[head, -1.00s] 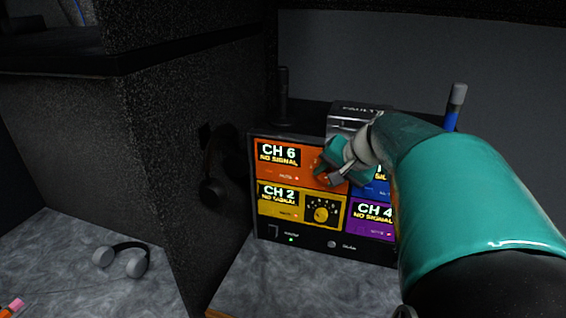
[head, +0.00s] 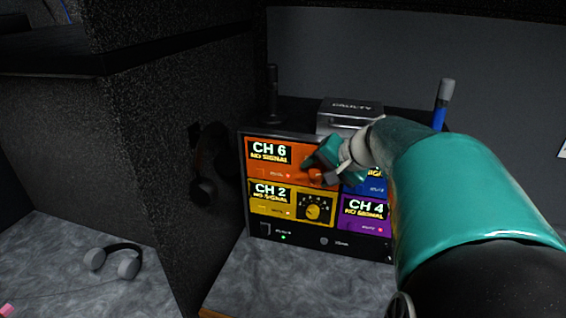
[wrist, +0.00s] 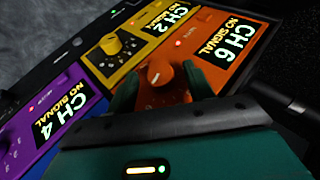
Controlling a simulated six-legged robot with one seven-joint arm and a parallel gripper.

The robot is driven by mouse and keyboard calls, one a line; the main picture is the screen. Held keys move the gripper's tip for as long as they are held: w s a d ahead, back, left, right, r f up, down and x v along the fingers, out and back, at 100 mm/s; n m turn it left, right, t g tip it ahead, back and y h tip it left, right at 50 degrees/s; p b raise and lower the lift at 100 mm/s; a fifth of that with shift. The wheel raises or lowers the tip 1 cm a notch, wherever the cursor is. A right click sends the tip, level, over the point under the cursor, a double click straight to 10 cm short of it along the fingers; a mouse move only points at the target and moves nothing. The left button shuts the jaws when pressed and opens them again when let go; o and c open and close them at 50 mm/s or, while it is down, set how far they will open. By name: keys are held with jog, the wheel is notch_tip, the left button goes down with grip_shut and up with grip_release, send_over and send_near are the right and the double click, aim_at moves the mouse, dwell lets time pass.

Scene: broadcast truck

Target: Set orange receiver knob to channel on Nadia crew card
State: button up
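The receiver (head: 285,237) is a four-panel unit with orange, blue, yellow and purple sections. Its orange panel (head: 262,171) reads CH 6, NO SIGNAL. The orange knob (wrist: 161,73) shows in the wrist view with a pale pointer mark. My gripper (wrist: 160,88) is open, with one teal finger on each side of the knob. I cannot tell whether either finger touches it. In the head view my gripper (head: 318,172) covers the right part of the orange panel and most of the knob. No readable crew card is in view.
The yellow knob (head: 313,211) is just below, on the CH 2 panel. A silver box labelled FAULTY (head: 349,114) sits on top. Antennas rise behind. Headphones (head: 113,261) lie at left beyond a dark partition (head: 150,150). A white edge (head: 563,150) shows at far right.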

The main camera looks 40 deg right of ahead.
jog(key=shift+s+r, duration=0.1)
jog(key=v, duration=1.3)
jog(key=shift+s+r, duration=0.2)
jog(key=shift+d, duration=0.1)
jog(key=a+f+n+g, duration=0.1)
jog(key=a+f+n, duration=0.3)
jog(key=a, duration=0.5)
jog(key=a+f+n+g, duration=0.1)
jog(key=a+f+n, duration=0.3)
jog(key=a, duration=0.6)
jog(key=a+f+n+g, duration=0.1)
jog(key=a+f+n, duration=0.3)
jog(key=a+f, duration=0.3)
jog(key=a, duration=0.3)
jog(key=shift+s+a+f+g+h, duration=0.2)
jog(key=shift+f+g+h, duration=0.1)
jog(key=shift+f+h, duration=0.1)
jog(key=shift+r, duration=0.1)
jog(key=c, duration=0.3)
jog(key=shift+d, duration=0.1)
jog(key=shift+c, duration=0.2)
